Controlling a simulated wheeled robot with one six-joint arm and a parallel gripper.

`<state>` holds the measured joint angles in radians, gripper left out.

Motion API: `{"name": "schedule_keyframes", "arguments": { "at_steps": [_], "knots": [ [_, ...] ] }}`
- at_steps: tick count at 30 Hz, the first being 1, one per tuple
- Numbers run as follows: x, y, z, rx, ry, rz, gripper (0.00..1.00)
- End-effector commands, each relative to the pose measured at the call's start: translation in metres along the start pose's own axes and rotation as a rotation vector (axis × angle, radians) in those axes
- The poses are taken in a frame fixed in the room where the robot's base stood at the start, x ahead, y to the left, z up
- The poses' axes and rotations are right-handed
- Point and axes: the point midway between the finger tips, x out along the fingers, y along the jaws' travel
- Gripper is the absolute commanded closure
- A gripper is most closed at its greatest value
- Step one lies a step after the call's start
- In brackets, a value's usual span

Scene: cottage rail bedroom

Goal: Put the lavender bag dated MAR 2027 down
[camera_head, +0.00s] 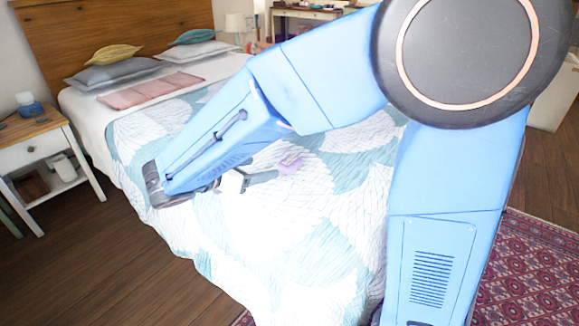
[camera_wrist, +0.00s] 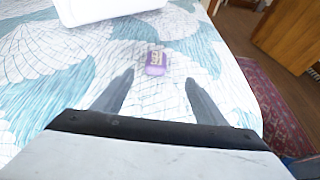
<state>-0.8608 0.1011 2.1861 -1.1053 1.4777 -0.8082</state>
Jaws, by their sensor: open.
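A small purple bag with a pale label (camera_wrist: 156,64) lies on the bed's quilt in the wrist view. In the head view it shows as a pale lavender patch (camera_head: 289,165) on the quilt. Its label is too small and blurred to read a date. My gripper (camera_wrist: 158,82) is open, with one finger to each side in the wrist view. The bag appears just beyond the fingertips, between their lines, and nothing is held. In the head view my gripper (camera_head: 262,178) is low over the quilt, left of the bag.
Pillows (camera_head: 115,72) and a folded pink cloth (camera_head: 150,90) lie toward the headboard. A nightstand (camera_head: 35,133) stands at the left. A red rug (camera_head: 530,270) lies on the floor at the right.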

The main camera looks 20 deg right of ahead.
Motion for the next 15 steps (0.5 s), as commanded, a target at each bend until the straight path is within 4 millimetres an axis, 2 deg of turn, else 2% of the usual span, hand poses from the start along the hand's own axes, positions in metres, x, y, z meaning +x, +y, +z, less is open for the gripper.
{"name": "schedule_keyframes", "arguments": {
  "at_steps": [2, 5, 15],
  "knots": [
    [-0.003, 0.005, -0.002, -0.018, -0.014, 0.010, 0.34],
    [0.002, 0.007, -0.002, -0.025, -0.020, 0.013, 0.34],
    [0.057, 0.006, -0.001, -0.024, -0.018, 0.009, 0.34]
  ]
}}
